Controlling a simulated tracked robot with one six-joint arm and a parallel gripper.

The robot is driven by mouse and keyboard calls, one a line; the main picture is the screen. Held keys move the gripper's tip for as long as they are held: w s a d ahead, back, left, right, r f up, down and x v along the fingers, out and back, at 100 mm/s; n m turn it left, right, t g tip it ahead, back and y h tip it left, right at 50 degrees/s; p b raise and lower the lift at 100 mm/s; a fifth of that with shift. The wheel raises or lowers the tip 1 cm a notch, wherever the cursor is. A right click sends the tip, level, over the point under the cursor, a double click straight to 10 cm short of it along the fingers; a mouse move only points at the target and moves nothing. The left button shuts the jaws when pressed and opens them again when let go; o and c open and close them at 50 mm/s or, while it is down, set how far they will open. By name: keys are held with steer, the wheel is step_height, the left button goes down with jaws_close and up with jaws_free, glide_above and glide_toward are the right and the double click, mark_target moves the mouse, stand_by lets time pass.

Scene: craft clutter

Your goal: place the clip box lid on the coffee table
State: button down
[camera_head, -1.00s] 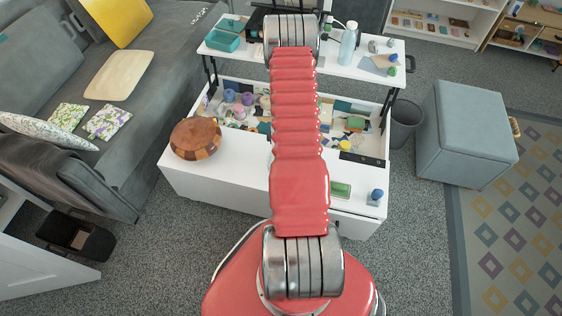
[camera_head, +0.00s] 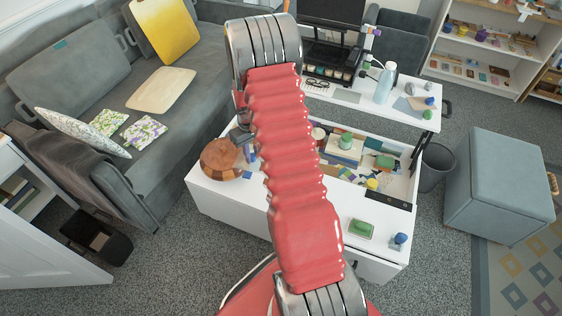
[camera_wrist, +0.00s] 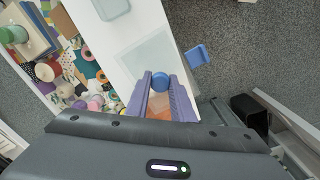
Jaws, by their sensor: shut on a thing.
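My gripper (camera_wrist: 160,77) has its two purple fingers closed around a round blue part, which looks like part of the clip box lid. A pale translucent square panel (camera_wrist: 143,58), apparently the lid, shows just beyond the fingertips over the white tabletop. A blue bracket-like piece (camera_wrist: 197,55) shows beside it against the carpet; I cannot tell whether it is joined. In the head view my gripper (camera_head: 246,150) is mostly hidden behind my red arm, near the wooden box. The white coffee table (camera_head: 312,222) has its top raised at the back and an open storage compartment.
A round wooden box (camera_head: 222,159) stands at the table's left end. The compartment holds mixed craft items. A grey sofa (camera_head: 95,150) is at left, a grey ottoman (camera_head: 497,180) at right.

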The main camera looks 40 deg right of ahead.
steer(key=w+a+r, duration=0.2)
steer(key=a+r, duration=0.7)
steer(key=a, duration=0.4)
steer(key=w+a+r+n, duration=0.1)
steer(key=a+r, duration=0.9)
steer(key=a, duration=0.3)
steer(key=shift+w+a+r, duration=0.2)
steer(key=shift+w+r, duration=0.1)
steer(key=shift+w, duration=0.1)
steer(key=shift+s, duration=0.1)
